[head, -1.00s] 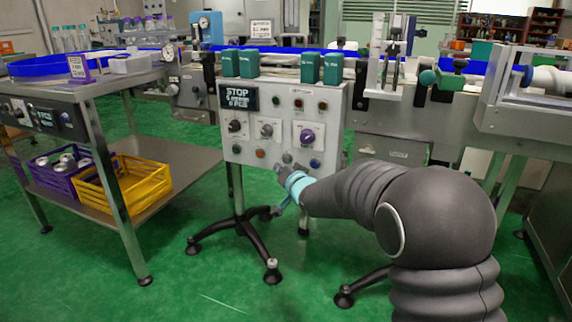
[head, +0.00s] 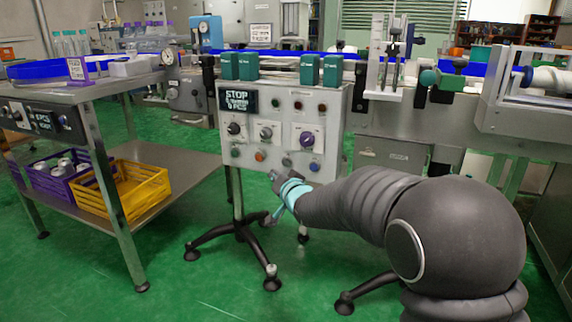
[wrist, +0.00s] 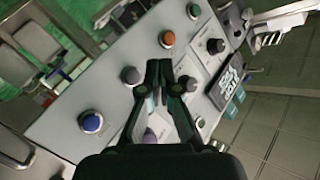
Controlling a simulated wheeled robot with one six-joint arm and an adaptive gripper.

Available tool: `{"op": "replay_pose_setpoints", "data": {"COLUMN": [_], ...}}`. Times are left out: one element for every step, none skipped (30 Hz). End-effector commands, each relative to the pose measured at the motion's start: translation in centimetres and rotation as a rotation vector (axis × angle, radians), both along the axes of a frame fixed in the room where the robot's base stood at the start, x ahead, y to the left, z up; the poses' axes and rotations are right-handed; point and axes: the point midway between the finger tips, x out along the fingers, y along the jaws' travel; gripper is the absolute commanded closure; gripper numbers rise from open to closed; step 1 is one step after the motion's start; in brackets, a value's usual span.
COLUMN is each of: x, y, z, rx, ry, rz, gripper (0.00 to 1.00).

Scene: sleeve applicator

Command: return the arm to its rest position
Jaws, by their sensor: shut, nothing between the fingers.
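My arm reaches in from the lower right of the head view, and my gripper (head: 274,197) is in front of the lower part of the control panel (head: 330,122). In the wrist view my gripper (wrist: 163,75) is shut, its fingers together and empty. The control panel (wrist: 112,88) fills the middle of that view, tilted, with an orange button (wrist: 168,39), a blue button (wrist: 91,122) and several knobs around the fingers. The fingers appear apart from the panel, with part of it hidden behind them.
A metal cart (head: 185,165) on the left holds a purple crate (head: 62,185) and a yellow crate (head: 128,190). A black-footed stand (head: 240,228) carries the panel. A conveyor machine (head: 420,130) stands behind on the right. Green floor (head: 200,285) is open in front.

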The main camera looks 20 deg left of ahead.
Motion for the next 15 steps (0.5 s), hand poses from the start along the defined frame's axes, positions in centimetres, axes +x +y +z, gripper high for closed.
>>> {"op": "replay_pose_setpoints", "data": {"x": [0.0, 0.0, 0.0, 0.0, 0.0, 0.0, 0.0, 0.0, 0.1, 0.1, 0.0, -0.3, -0.6, -1.0, -1.7], "y": [0.0, 0.0, 0.0, 0.0, 0.0, 0.0, 0.0, -0.1, -0.4, -0.6, -1.0, -1.6, -2.1, -2.7, -3.6], "z": [0.0, 0.0, 0.0, 0.0, 0.0, 0.0, -0.1, -0.5, -1.2, -1.8, -2.7, -4.4, -5.8, -7.1, -8.9], "rx": [0.000, 0.000, 0.000, -0.001, -0.003, -0.010, -0.025, -0.051, -0.095, -0.132, -0.173, -0.237, -0.288, -0.337, -0.403], "ry": [0.000, 0.000, 0.000, -0.001, -0.003, -0.009, -0.014, -0.015, -0.011, -0.005, 0.009, 0.035, 0.059, 0.083, 0.120], "rz": [0.000, 0.000, 0.000, 0.000, 0.001, 0.002, 0.002, 0.002, -0.001, -0.005, -0.008, -0.013, -0.013, -0.012, -0.011], "gripper": [1.00, 1.00, 1.00, 1.00, 1.00, 1.00, 1.00, 1.00, 1.00, 1.00, 1.00, 1.00, 1.00, 1.00, 1.00]}}
